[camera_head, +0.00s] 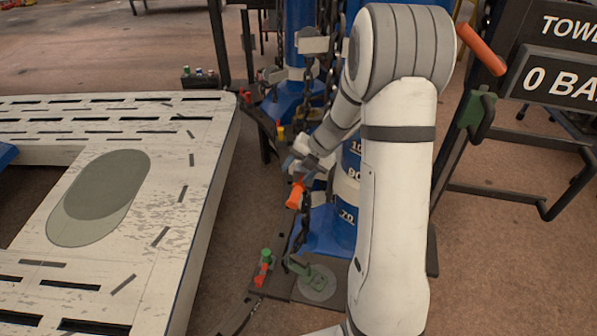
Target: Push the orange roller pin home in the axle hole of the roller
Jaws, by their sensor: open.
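A small orange piece (295,194), which looks like the orange roller pin, shows just below my gripper (300,176), beside the hanging chain near the blue tower. My gripper is small and partly lost against the chain and tower. Its jaws are open. It is very close to the orange piece, but I cannot tell whether it touches it. I cannot make out the roller or its axle hole clearly. How far the pin sits in a hole cannot be told from this view.
Dark chains (306,85) hang by the blue tower (322,235). A white slotted bench (190,215) fills the left. Red and green pieces (264,265) stand on a dark rail below. A thick orange bar (482,50) and a dark sign stand (560,75) are at right.

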